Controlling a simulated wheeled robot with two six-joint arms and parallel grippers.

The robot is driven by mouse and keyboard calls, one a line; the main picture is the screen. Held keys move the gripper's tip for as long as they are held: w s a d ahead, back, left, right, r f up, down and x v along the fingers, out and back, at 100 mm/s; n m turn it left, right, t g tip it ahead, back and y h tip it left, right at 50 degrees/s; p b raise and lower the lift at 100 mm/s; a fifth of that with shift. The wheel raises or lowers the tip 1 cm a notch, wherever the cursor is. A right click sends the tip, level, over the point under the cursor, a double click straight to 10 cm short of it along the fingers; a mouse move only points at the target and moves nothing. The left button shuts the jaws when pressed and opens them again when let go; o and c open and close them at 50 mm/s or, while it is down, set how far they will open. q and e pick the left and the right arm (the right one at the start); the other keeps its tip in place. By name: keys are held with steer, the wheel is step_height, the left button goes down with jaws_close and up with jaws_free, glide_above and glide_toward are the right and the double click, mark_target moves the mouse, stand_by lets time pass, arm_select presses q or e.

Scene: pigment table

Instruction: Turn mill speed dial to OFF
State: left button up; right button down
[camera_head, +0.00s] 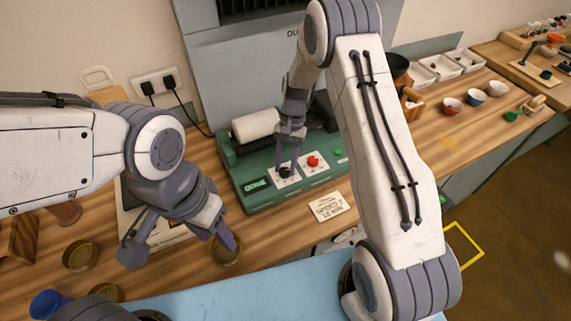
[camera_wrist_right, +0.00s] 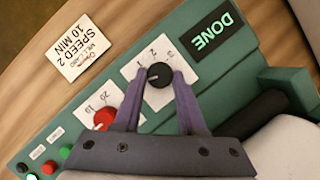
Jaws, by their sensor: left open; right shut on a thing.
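The green mill (camera_head: 262,195) stands on the wooden bench with a white roller on top. Its black speed dial (camera_wrist_right: 159,75) sits on a white numbered plate; a small light mark shows on the knob, but I cannot tell which position it points to. My right gripper (camera_wrist_right: 157,82) is shut on the black dial, a purple finger on each side. In the head view the right gripper (camera_head: 287,168) reaches down to the dial from above. My left gripper (camera_head: 180,246) is open and empty, low over the bench left of the mill.
A red dial (camera_wrist_right: 103,119) is beside the black one, and a display (camera_wrist_right: 213,33) reads DONE. Red and green buttons are further along the panel. A card (camera_head: 328,206) reading speed 2, 10 min lies in front of the mill. Brass-coloured bowls (camera_head: 80,256) stand near my left arm.

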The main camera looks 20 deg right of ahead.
steer(key=shift+c, duration=2.4)
jaws_free()
steer(key=shift+r, duration=0.1)
steer(key=shift+w+d+r, duration=0.1)
steer(key=shift+w+r, duration=0.1)
steer(key=shift+r, duration=0.05)
steer(key=b+v, duration=0.2)
steer(key=v, duration=0.7)
steer(key=shift+r+b, duration=0.35)
steer(key=shift+r, duration=0.05)
